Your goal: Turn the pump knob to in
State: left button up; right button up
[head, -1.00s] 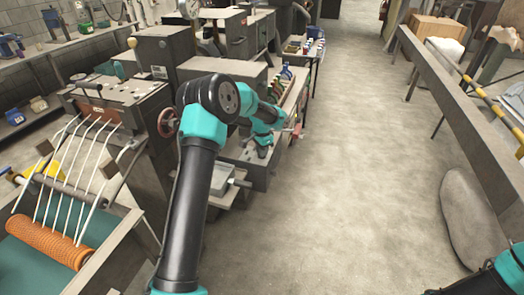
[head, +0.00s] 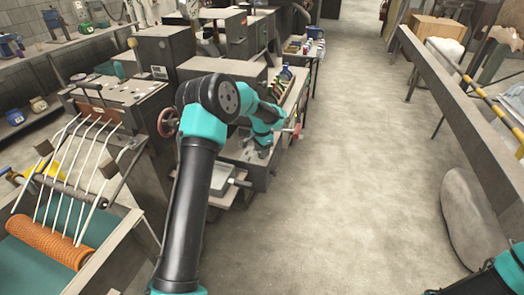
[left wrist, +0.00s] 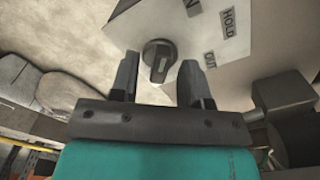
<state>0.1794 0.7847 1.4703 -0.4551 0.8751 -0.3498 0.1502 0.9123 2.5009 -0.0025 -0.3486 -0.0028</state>
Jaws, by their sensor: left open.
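The pump knob (left wrist: 158,60) is a dark round knob with a raised grip bar, on a pale panel (left wrist: 150,25) in the left wrist view. Labels on the panel read HOLD (left wrist: 229,22) and OUT (left wrist: 209,59); another, partly cut off, ends in N (left wrist: 191,8). My left gripper (left wrist: 158,68) is open, one finger on each side of the knob in the picture; contact cannot be told. In the head view my left gripper (head: 264,150) is small beside the machine, and the knob cannot be made out. My right gripper is out of view.
Machines and benches line the left, with a red handwheel (head: 167,122) and an orange mesh roller (head: 48,244) near my left arm. A grey metal tray (head: 228,181) sits below the gripper. The aisle floor (head: 340,190) is clear. A long beam (head: 450,90) runs along the right.

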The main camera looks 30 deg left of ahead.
pick_arm(q)
notch_tip(320, 180, up, 17)
dwell(0.6)
dwell(0.3)
jog(key=s+d+f+n+h, duration=0.1)
jog(key=s+d+f, duration=0.25)
jog(key=f, duration=0.45)
jog(key=s+d+f+h, duration=0.1)
jog(key=s+d+f, duration=0.3)
jog(key=f, duration=0.5)
jog(key=s+d+f+n+h, duration=0.1)
jog(key=s+d+f, duration=0.1)
jog(key=d+f, duration=0.5)
jog(key=s+d+f+n, duration=0.2)
jog(key=s+f, duration=0.4)
jog(key=s, duration=0.6)
jog(key=s+d+f+n, duration=0.3)
jog(key=s+f, duration=0.3)
jog(key=s, duration=0.6)
jog(key=shift+d+t+h, duration=0.4)
jog(key=shift+c, duration=0.3)
